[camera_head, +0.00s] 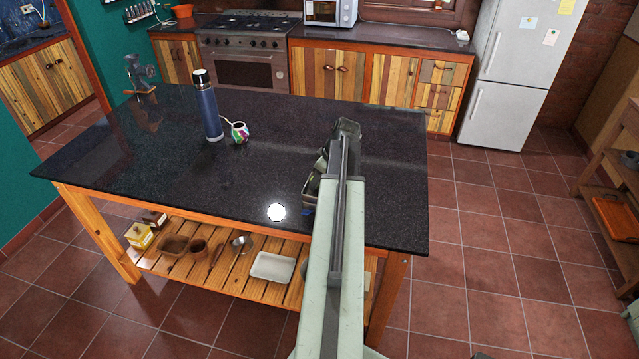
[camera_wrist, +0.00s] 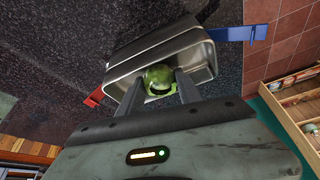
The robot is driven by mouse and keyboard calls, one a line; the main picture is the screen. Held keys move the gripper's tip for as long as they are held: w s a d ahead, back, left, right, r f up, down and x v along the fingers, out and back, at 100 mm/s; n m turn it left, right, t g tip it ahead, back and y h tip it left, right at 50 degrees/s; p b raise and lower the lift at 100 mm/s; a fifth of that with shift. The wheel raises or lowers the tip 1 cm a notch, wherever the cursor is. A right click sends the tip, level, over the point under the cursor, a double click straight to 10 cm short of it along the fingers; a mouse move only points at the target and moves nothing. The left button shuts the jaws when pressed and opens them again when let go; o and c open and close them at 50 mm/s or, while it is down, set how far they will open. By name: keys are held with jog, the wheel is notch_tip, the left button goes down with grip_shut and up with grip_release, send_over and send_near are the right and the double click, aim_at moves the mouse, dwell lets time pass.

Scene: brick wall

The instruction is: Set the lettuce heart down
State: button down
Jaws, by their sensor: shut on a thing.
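The lettuce heart (camera_wrist: 158,74) is a small round green thing between the two dark fingers of my gripper (camera_wrist: 159,80) in the wrist view. My gripper is shut on it. Behind the lettuce heart is a grey metal container (camera_wrist: 150,50) with straight walls; the lettuce heart overlaps it in the picture, and I cannot tell whether it touches the container. In the head view, my arm hides the lettuce heart and most of what lies at the right end of the dark stone table (camera_head: 260,160).
A blue bottle (camera_head: 207,106) and a patterned cup (camera_head: 239,131) stand at the table's left middle. A metal grinder (camera_head: 139,75) is at the far left corner. In the wrist view, a blue strip (camera_wrist: 240,34) and a red strip (camera_wrist: 94,98) flank the container. The table's middle is clear.

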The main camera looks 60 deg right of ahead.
jog(key=shift+f, duration=0.15)
jog(key=c, duration=0.8)
grip_release()
jog(key=shift+s, duration=0.1)
jog(key=shift+r+p, duration=0.3)
jog(key=shift+r, duration=0.2)
jog(key=p+v, duration=1)
jog(key=v, duration=0.1)
jog(key=shift+s+r, duration=0.15)
jog(key=shift+r, duration=0.05)
